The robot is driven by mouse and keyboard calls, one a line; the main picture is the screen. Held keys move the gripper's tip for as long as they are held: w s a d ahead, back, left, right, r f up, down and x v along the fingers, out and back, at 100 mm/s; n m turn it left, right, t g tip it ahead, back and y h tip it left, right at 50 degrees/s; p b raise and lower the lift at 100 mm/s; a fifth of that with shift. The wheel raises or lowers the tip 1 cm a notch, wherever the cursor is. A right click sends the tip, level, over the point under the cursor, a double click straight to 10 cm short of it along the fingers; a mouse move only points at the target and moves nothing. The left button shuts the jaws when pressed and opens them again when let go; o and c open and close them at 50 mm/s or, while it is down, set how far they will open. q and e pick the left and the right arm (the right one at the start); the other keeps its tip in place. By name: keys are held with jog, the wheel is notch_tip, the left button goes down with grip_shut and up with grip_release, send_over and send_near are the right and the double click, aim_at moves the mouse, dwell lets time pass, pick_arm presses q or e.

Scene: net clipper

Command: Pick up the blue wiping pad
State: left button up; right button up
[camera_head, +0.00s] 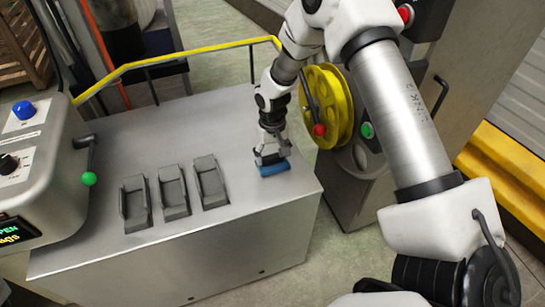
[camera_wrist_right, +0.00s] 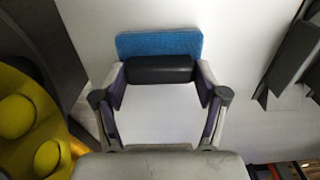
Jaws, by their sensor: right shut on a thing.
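The blue wiping pad (camera_head: 275,170) is at the right end of the metal table, near its right edge. In the right wrist view the blue wiping pad (camera_wrist_right: 158,43) shows behind its dark grey rounded grip. My right gripper (camera_head: 270,157) is directly above the pad and points down. In the right wrist view the fingers of my right gripper (camera_wrist_right: 161,72) are at the two ends of the dark grip and are shut on it. Whether the pad touches the table is hard to tell. My left gripper is not in view.
Three grey holders (camera_head: 173,191) stand in a row on the metal table (camera_head: 235,128), left of the pad. A yellow reel (camera_head: 327,105) is close to my right arm. A yellow rail (camera_head: 180,56) runs along the back.

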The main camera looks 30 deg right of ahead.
aim_at(272, 156)
jog(key=shift+w+r, duration=0.1)
jog(key=shift+r, duration=0.55)
notch_tip(272, 156, up, 2)
jog(key=shift+r, duration=0.15)
jog(key=s+a+r, duration=0.1)
jog(key=s+a, duration=0.7)
jog(key=s, duration=0.5)
jog(key=shift+s+a+b, duration=0.15)
jog(key=shift+s+b, duration=0.25)
jog(key=shift+b, duration=0.05)
